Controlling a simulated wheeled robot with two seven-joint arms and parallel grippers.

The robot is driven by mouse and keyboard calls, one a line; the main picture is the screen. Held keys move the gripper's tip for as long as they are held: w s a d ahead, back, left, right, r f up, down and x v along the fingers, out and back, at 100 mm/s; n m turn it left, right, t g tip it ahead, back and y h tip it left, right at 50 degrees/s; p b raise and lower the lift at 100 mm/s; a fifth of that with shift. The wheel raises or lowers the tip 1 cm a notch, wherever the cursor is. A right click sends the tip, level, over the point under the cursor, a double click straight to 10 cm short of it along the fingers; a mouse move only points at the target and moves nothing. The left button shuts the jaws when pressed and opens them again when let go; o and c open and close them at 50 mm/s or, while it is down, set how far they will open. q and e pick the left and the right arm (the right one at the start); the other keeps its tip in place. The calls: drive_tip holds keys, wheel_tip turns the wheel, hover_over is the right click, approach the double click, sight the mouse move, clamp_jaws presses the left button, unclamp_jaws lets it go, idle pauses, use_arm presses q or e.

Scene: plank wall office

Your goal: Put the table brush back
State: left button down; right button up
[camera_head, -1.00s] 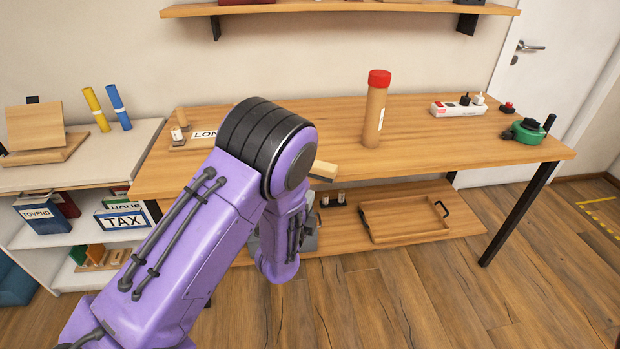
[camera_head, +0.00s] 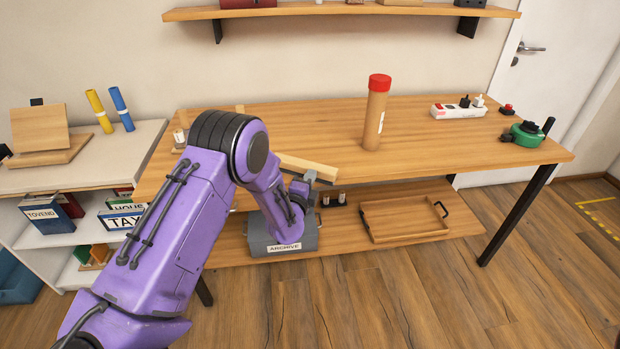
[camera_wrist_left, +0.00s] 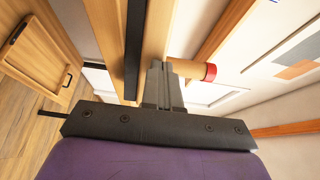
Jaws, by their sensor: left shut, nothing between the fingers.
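The table brush (camera_head: 309,167), a pale wooden bar with a dark strip below it, shows at the front edge of the table (camera_head: 450,140), partly behind my left arm. In the left wrist view the brush (camera_wrist_left: 158,30) runs up from the fingertips, dark strip on its left. I cannot tell whether it rests on the tabletop. My left gripper (camera_head: 302,187) is small and partly hidden by my wrist, close by the brush. In the left wrist view its fingers (camera_wrist_left: 162,75) are together with nothing held. My right gripper is out of view.
A red-capped tube (camera_head: 375,115) stands on the table. A power strip (camera_head: 458,110) and a green device (camera_head: 525,133) are at the right. Below are a grey archive box (camera_head: 283,238) and a wooden tray (camera_head: 400,220). The table's middle right is clear.

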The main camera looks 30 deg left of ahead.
sight(301, 169)
use_arm(q)
drive_tip(key=w+a+b, duration=0.2)
drive_tip(key=a, duration=0.1)
drive_tip(key=w+a, duration=0.1)
drive_tip(key=a, duration=0.1)
drive_tip(key=shift+w+f+b, duration=0.1)
drive_tip(key=shift+f+b, duration=0.05)
drive_tip(key=shift+b, duration=0.25)
drive_tip(key=shift+w+a, duration=0.25)
drive_tip(key=shift+a, duration=0.05)
drive_tip(key=shift+a+r, duration=0.1)
drive_tip(key=shift+r, duration=0.1)
